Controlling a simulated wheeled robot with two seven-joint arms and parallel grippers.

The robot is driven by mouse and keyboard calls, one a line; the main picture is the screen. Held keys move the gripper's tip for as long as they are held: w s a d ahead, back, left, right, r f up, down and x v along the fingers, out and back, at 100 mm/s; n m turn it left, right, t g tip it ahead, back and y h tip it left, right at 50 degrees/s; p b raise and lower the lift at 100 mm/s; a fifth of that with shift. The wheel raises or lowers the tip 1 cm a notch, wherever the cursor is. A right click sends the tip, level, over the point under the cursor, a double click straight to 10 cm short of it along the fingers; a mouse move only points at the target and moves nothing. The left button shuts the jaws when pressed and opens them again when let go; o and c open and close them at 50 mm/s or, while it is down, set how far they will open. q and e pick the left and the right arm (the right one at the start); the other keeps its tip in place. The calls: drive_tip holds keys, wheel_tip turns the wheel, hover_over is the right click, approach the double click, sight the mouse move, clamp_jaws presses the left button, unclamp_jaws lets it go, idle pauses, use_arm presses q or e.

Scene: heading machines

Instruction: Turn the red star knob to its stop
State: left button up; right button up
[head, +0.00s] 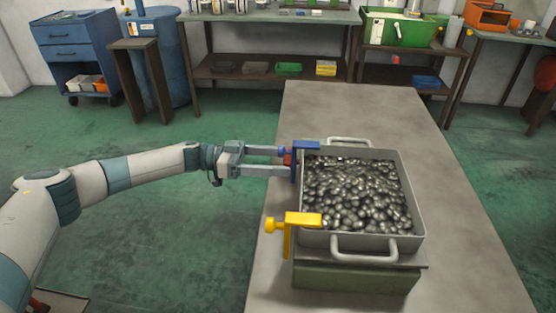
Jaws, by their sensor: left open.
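A small red part (287,159), which appears to be the red star knob, shows at the left side of the metal tray, by the blue clamp (306,146). It is small and partly hidden, so its star shape and turn angle cannot be made out. My left gripper (284,162) reaches in from the left and is open, one finger on the far side of the red part and one on the near side. I cannot tell whether the fingers touch it. My right gripper is not in view.
The tray (412,212) of shiny metal pieces has two handles and stands on a green block (355,279) on the grey table (350,105). A yellow clamp (293,224) juts from its near left corner. The table is clear behind and to the right.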

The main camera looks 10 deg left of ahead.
use_arm(q)
drive_tip(key=c, duration=1.1)
drive_tip(key=shift+o, duration=0.2)
drive_tip(key=shift+m, duration=0.3)
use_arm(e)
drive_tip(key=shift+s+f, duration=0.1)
use_arm(q)
drive_tip(key=shift+m, duration=0.3)
drive_tip(key=shift+f+m+b, duration=0.1)
drive_tip(key=shift+m+b, duration=0.3)
drive_tip(key=shift+m, duration=0.5)
drive_tip(key=shift+m+b, duration=0.4)
drive_tip(key=shift+m, duration=0.4)
drive_tip(key=shift+w+m+b, duration=0.1)
drive_tip(key=shift+m+b, duration=0.4)
drive_tip(key=shift+m, duration=0.8)
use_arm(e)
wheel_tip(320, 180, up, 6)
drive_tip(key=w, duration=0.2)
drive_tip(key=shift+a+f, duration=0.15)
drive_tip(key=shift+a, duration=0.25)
